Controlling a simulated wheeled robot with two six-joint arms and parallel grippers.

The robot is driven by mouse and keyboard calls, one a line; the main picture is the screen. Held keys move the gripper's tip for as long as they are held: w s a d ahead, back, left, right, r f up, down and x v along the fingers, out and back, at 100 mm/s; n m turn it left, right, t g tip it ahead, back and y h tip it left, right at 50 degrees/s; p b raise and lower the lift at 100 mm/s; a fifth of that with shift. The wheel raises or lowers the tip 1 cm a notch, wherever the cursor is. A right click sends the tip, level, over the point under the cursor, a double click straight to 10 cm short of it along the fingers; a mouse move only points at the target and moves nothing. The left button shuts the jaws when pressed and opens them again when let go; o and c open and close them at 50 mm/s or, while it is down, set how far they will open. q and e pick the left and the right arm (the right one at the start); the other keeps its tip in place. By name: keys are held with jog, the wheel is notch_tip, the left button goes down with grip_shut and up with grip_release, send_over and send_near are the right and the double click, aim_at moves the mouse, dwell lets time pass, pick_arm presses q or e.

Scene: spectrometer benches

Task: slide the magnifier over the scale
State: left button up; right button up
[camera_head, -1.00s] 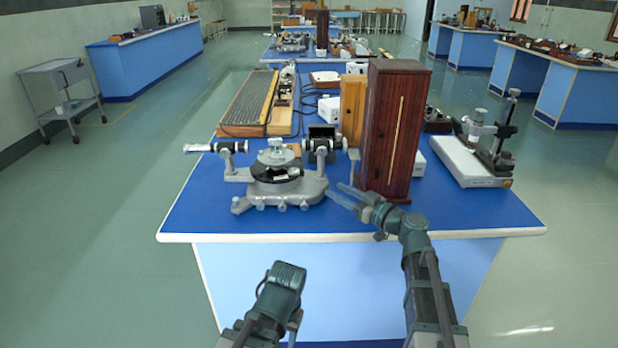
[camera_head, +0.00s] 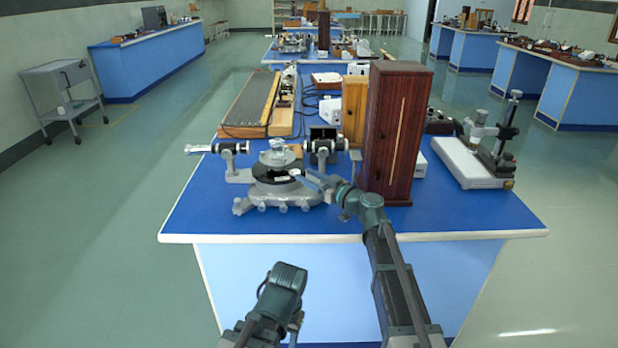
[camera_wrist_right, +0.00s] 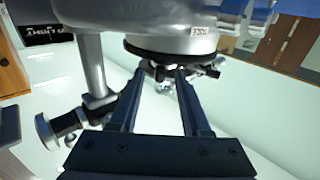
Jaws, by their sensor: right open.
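The grey spectrometer (camera_head: 278,190) stands at the bench's front left, with its dark round scale disc (camera_head: 270,174) in the middle. A small pale piece (camera_head: 295,172) sits at the disc's right side; I cannot tell if it is the magnifier. My right gripper (camera_head: 308,178) is open at the disc's front right. In the right wrist view its two fingers (camera_wrist_right: 165,78) point at small fittings under the dark disc (camera_wrist_right: 170,52); contact is unclear. My left gripper (camera_head: 284,282) is low in front of the bench, its jaws not readable.
The telescope tube (camera_head: 326,146) and collimator tube (camera_head: 216,148) flank the disc. A microscope stand (camera_head: 485,150) is at the far right. The blue bench top (camera_head: 450,215) is clear at front right.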

grip_shut()
dwell(1.4)
